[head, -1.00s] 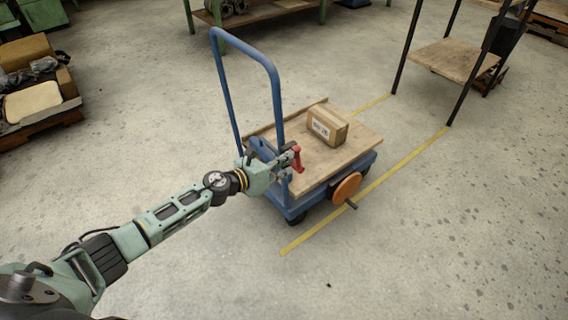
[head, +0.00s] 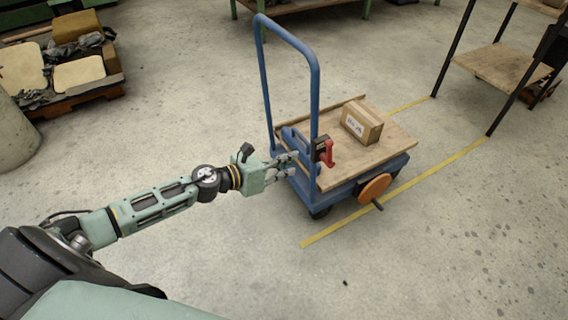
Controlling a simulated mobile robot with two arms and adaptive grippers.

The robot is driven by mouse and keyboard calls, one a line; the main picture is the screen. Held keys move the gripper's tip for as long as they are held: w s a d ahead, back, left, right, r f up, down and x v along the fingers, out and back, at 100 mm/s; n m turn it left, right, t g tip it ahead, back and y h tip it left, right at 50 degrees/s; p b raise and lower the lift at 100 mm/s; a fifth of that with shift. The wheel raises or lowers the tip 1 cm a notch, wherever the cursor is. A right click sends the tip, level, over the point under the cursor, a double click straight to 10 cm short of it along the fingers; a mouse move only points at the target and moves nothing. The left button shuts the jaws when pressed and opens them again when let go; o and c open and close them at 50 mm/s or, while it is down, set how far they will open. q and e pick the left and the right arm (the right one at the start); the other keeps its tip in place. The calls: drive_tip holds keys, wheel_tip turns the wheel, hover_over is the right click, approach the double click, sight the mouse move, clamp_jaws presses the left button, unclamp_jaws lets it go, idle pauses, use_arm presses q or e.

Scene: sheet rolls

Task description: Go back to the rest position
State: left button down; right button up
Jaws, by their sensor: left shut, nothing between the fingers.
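My left arm reaches in from the left in the head view. My left gripper (head: 287,163) is shut and empty, at the near left side of a blue hand cart (head: 317,80), close to its frame below the push handle. A red lever (head: 327,153) stands on the cart just beyond the fingertips. I cannot tell whether the fingers touch the cart frame. My right gripper is not in view.
A cardboard box (head: 361,123) sits on the cart's wooden deck (head: 365,153). An orange handwheel (head: 374,188) is on the cart's near side. Yellow floor lines (head: 420,175) run beside it. A shelf rack (head: 500,66) stands at right, a loaded pallet (head: 75,97) at upper left. The front floor is clear.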

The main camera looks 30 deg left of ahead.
use_arm(q)
drive_tip(key=shift+s+a+r, duration=0.2)
drive_tip(key=shift+s+a, duration=0.1)
drive_tip(key=shift+s, duration=0.25)
drive_tip(key=shift+f, duration=0.1)
